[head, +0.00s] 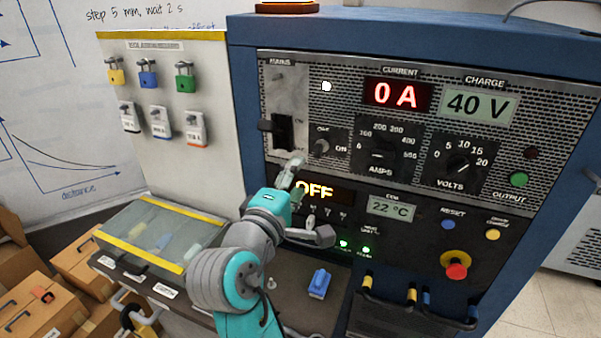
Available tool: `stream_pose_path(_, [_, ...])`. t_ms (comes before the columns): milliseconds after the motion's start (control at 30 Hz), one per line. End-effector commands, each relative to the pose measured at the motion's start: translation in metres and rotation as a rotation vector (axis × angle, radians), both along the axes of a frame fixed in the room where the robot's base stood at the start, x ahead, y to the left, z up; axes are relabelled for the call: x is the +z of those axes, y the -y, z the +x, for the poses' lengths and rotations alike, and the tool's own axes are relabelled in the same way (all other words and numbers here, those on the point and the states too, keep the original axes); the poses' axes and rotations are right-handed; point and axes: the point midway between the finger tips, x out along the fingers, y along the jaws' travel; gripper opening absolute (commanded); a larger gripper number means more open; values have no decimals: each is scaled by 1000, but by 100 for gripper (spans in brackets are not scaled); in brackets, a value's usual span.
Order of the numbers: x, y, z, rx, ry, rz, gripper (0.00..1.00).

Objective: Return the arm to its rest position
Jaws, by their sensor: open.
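My arm, grey and teal, rises from the bottom of the head view and reaches up toward the power supply panel (335,225). My gripper (293,168) is small in the picture, just in front of the panel, below the black mains switch (283,131) and left of the selector knob (322,146). It is open and nothing shows in it. I cannot tell whether it touches the panel. My arm hides part of the panel's lower left and the ledge below. The current display (396,95) reads 0 A, the charge display (478,105) reads 40 V, and another display (318,190) reads OFF.
A blue clip-like object (319,284) lies on the dark ledge right of my arm. A clear-lidded box (150,235) with yellow edges stands at the left. Padlocks and tags hang on the board (165,120). Cardboard boxes (35,305) fill the lower left. A red emergency button (456,271) protrudes at right.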

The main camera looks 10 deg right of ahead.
Motion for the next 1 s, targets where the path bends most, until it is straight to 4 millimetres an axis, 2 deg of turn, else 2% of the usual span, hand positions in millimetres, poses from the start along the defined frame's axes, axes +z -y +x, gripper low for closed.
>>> stream_pose_path(333, [-2, 0, -1, 1, -1, -1, 60])
stream_pose_path(467, [-18, 2, 0, 24, -2, -2, 60])
stream_pose_path(567, [-45, 6, -2, 69, -2, 1, 60])
stream_pose_path(767, [-114, 15, -14, 189, -1, 44, 60])
stream_pose_path(1000, [-192, 25, -47, 320, -9, 157, 60])
